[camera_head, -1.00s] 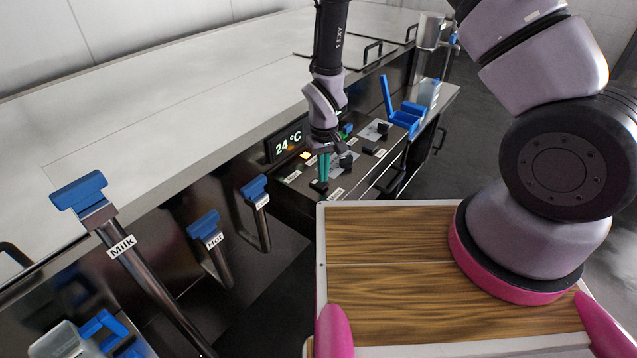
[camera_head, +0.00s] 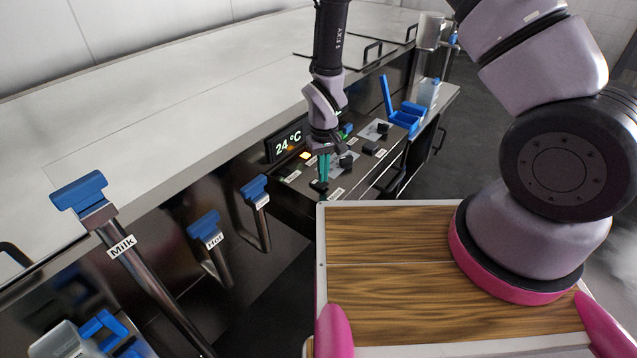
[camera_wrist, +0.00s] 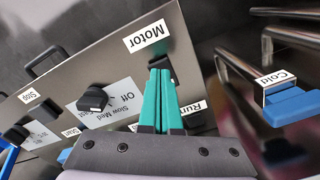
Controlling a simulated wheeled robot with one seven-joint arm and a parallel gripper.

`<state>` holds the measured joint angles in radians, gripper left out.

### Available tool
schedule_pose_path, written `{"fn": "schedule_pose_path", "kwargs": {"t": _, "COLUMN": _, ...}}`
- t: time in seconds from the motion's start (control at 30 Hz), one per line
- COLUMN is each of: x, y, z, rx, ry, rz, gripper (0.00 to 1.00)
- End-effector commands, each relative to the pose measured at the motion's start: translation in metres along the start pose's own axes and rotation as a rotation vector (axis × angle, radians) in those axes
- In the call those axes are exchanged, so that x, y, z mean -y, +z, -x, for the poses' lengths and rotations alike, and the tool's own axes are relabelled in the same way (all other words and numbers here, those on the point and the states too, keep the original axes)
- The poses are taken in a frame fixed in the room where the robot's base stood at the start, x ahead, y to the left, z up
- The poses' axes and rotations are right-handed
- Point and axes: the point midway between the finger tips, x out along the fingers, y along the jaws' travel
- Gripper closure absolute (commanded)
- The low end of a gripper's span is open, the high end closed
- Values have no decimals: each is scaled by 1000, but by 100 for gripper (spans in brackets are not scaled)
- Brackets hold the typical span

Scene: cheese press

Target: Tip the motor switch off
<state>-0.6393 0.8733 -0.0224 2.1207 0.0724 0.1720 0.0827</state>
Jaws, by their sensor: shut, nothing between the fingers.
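The motor switch (camera_wrist: 161,62) is a small black rocker beside the upside-down "Motor" label (camera_wrist: 147,37) in the wrist view. In the head view the switch (camera_head: 319,187) is at the near corner of the control panel. My gripper (camera_wrist: 162,74) has teal fingers, shut together and empty. Its tips are right at the switch and partly cover it; I cannot tell whether they touch it or which way it is tipped. In the head view my gripper (camera_head: 323,178) points down at that corner.
A black speed knob (camera_wrist: 93,99) marked Off, Slow, Med, Fast and a "Run" label (camera_wrist: 193,108) are close by. A 24 °C display (camera_head: 288,145) stands behind the panel. Blue-handled taps, including one at the left (camera_head: 80,190), line the counter front. A wooden board (camera_head: 385,240) lies in front.

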Motion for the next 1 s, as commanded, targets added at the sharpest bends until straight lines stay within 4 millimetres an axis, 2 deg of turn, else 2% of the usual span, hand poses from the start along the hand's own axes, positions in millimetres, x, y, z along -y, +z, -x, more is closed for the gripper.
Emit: {"fn": "schedule_pose_path", "kwargs": {"t": 1.0, "x": 0, "y": 0, "z": -16, "rx": 0, "ry": 0, "rz": 0, "gripper": 100}}
